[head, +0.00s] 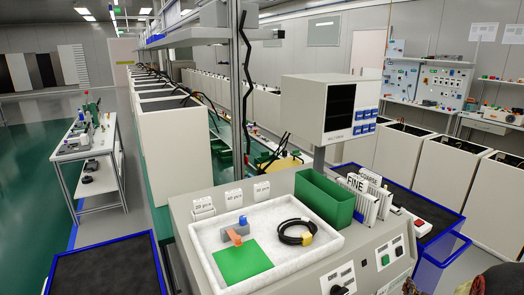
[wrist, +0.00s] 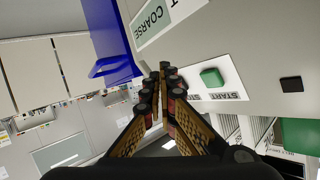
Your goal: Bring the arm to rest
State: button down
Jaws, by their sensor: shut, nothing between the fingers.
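My gripper (wrist: 160,82) shows in the wrist view, its two dark-tipped, tan-sided fingers together with nothing between them. It points toward the machine's sloped front panel, near a green START button (wrist: 211,77) on a white plate. I cannot tell how far the fingertips are from the panel. In the head view, dark parts at the lower right corner seem to be my arm, and the gripper is mostly out of frame there.
Blue-rimmed bins (head: 108,268) flank the machine. A white bench (head: 85,143) stands at left.

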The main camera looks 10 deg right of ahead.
jog(key=s+a+f+g, duration=0.1)
jog(key=s+f+g, duration=0.3)
jog(key=s+f, duration=0.2)
jog(key=s+a+r+n+g+y, duration=0.1)
jog(key=s+a+r+g+y, duration=0.2)
jog(key=s+a, duration=0.4)
jog(key=s+a+r+n+y+p, duration=0.1)
jog(key=s+a+r+n, duration=0.2)
jog(key=a+r, duration=1)
jog(key=s+a+r+n+y+p, duration=0.1)
jog(key=s+a+r+n, duration=0.3)
jog(key=s+a+r, duration=0.6)
jog(key=a+r+y, duration=0.1)
jog(key=a+r, duration=0.2)
jog(key=a, duration=0.3)
jog(key=shift+s+a, duration=0.2)
jog(key=shift+a, duration=0.05)
jog(key=c, duration=2.5)
grip_release()
jog(key=shift+c, duration=0.2)
